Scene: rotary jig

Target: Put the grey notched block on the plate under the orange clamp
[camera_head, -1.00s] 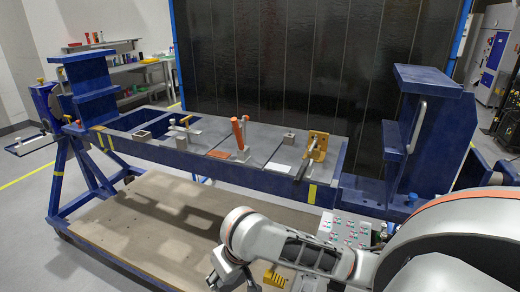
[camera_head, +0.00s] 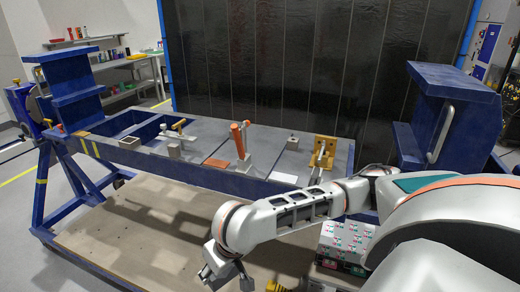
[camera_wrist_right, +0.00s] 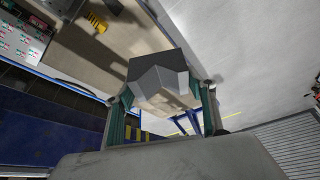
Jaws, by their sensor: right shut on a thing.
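The grey notched block (camera_wrist_right: 157,75) is held between the fingers of my right gripper (camera_wrist_right: 162,110) in the right wrist view, with its notch towards the camera. In the head view my right gripper (camera_head: 222,273) hangs low in front of the jig, over the lower deck; the block is not clear there. The orange-handled clamp (camera_head: 239,139) stands upright on the jig's top, with a reddish plate (camera_head: 215,163) in front of it to the left. A yellow-orange clamp bracket (camera_head: 323,151) stands farther right, with a pale plate (camera_head: 285,178) to its left. My left gripper is out of view.
The blue jig frame (camera_head: 185,173) has tall end posts, left (camera_head: 70,90) and right (camera_head: 455,115). A smaller clamp (camera_head: 174,140) stands left of the orange one. A control panel (camera_head: 345,245) is low at the right. A yellow notched piece (camera_wrist_right: 97,22) lies near the panel.

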